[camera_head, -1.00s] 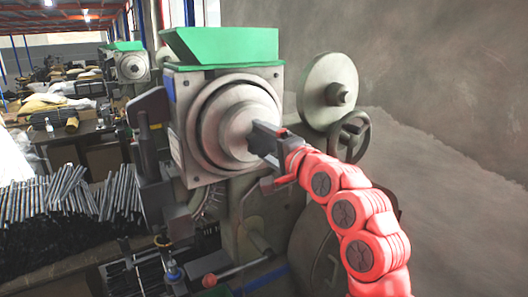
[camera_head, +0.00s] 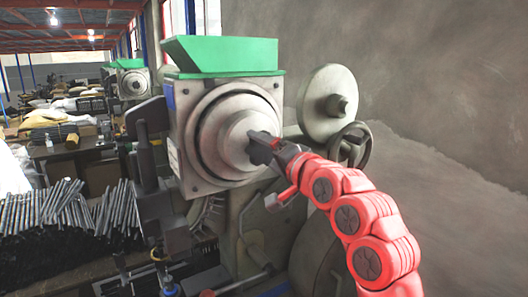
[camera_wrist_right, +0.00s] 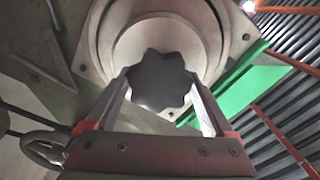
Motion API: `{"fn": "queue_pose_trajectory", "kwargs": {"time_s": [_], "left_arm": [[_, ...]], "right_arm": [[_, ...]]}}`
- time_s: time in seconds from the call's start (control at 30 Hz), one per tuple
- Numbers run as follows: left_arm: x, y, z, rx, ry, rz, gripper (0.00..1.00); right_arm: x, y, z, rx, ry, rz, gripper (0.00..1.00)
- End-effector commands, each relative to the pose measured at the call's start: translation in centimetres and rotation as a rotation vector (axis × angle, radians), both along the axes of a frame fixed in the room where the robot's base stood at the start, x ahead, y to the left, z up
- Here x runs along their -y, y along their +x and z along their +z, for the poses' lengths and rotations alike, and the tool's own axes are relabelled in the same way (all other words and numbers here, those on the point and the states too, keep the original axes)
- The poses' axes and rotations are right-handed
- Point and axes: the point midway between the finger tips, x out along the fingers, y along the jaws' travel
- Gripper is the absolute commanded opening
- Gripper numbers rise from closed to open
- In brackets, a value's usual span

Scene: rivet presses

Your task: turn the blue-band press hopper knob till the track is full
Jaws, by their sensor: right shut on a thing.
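The near press has a green hopper tray (camera_head: 222,55) above a round, stepped metal hopper drum (camera_head: 228,130). A strip of blue shows at the left edge of its housing (camera_head: 183,180). My right gripper (camera_head: 262,149) is at the centre of the drum and hides most of the knob in the head view. In the right wrist view the dark, lobed knob (camera_wrist_right: 160,80) sits between the two fingers of my right gripper (camera_wrist_right: 160,92), which is shut on it. I cannot make out the track or how full it is. My left gripper is not in view.
A pale disc (camera_head: 328,104) and a handwheel (camera_head: 350,145) stand right of the drum, close to my right arm. Bundles of metal rods (camera_head: 45,207) lie at the left. Another green-topped press (camera_head: 132,80) stands farther back. A bare wall is at the right.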

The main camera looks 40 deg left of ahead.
Motion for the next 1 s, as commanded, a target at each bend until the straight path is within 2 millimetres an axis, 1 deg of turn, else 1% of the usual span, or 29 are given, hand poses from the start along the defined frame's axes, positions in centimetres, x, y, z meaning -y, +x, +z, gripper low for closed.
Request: {"fn": "queue_pose_trajectory", "kwargs": {"time_s": [0.13, 0.17, 0.2, 0.47, 0.63, 0.77, 1.0], "left_arm": [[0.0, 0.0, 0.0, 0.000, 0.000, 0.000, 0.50], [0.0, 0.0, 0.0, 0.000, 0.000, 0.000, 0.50], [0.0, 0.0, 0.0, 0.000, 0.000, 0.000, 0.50], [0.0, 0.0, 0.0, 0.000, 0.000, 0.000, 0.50], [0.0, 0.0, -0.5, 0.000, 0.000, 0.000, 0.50], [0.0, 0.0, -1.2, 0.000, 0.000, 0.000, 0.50], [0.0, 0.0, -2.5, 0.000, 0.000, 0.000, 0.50]], "right_arm": [[0.0, 0.0, -0.1, -0.002, -0.002, -0.001, 0.31], [0.0, 0.0, -0.1, -0.002, -0.002, -0.001, 0.92], [0.0, 0.0, -0.1, -0.003, -0.002, -0.001, 0.99], [0.1, 0.0, -0.1, -0.002, 0.000, 0.000, 1.00], [1.0, -0.4, -0.1, -0.002, 0.004, 0.001, 1.00], [2.8, -1.0, -0.1, 0.000, 0.006, -0.002, 1.00], [7.2, -2.9, -0.2, -0.001, 0.006, -0.001, 1.00]]}}
